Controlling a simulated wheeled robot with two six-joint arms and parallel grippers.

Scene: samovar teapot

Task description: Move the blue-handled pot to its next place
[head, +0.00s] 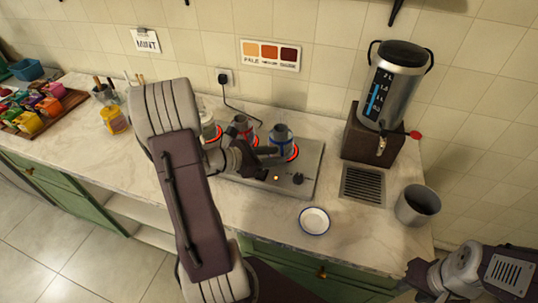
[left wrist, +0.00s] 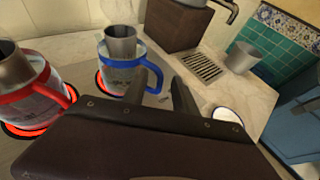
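The blue-handled pot (head: 281,141) stands on the right glowing burner of the hot plate. In the left wrist view the blue-handled pot (left wrist: 117,77) is clear with a blue rim and handle, and a grey metal cup-like part rises from its top. My left gripper (head: 268,151) is beside its handle. In the wrist view the fingers of my left gripper (left wrist: 168,88) are apart, with the handle close to the left finger; I cannot tell whether they touch. My right gripper (head: 420,278) is at the lower right, away from the pots; its fingers are unclear.
The red-handled pot (head: 241,128) stands just left on another glowing burner, with a third pot (head: 207,125) beyond it. A white dish with blue rim (head: 314,221) lies in front of the hot plate (head: 309,172). The samovar (head: 394,88), drain grate (head: 363,186) and metal cup (head: 417,206) are right.

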